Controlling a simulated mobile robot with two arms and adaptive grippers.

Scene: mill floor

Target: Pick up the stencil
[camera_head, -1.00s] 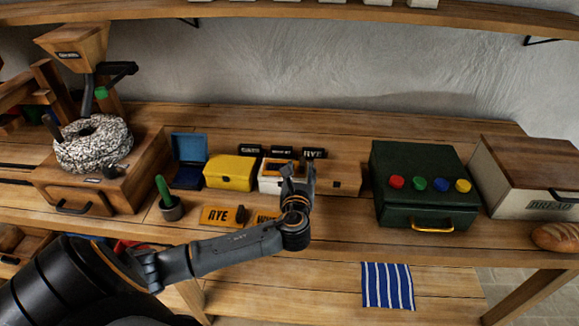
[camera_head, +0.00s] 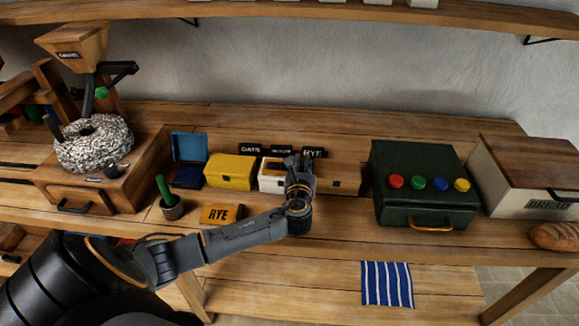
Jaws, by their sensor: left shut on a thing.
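My left gripper (camera_head: 297,163) is over the right part of a small white box (camera_head: 271,183) and is shut. The thing between its fingers is mostly hidden by the gripper and wrist; I take it to be the stencil, but its outline does not show. An orange patch (camera_head: 273,164) shows at the top of the white box, just left of the fingers. An orange plate marked RYE (camera_head: 217,215) lies on the bench, with a dark knob at its right end. My right gripper is not in view.
A yellow box (camera_head: 230,172) and an open blue box (camera_head: 189,161) stand left of the white box. A green case (camera_head: 420,165) with coloured knobs stands to the right. A mill (camera_head: 93,145) is at the left. Black name signs (camera_head: 250,149) stand behind.

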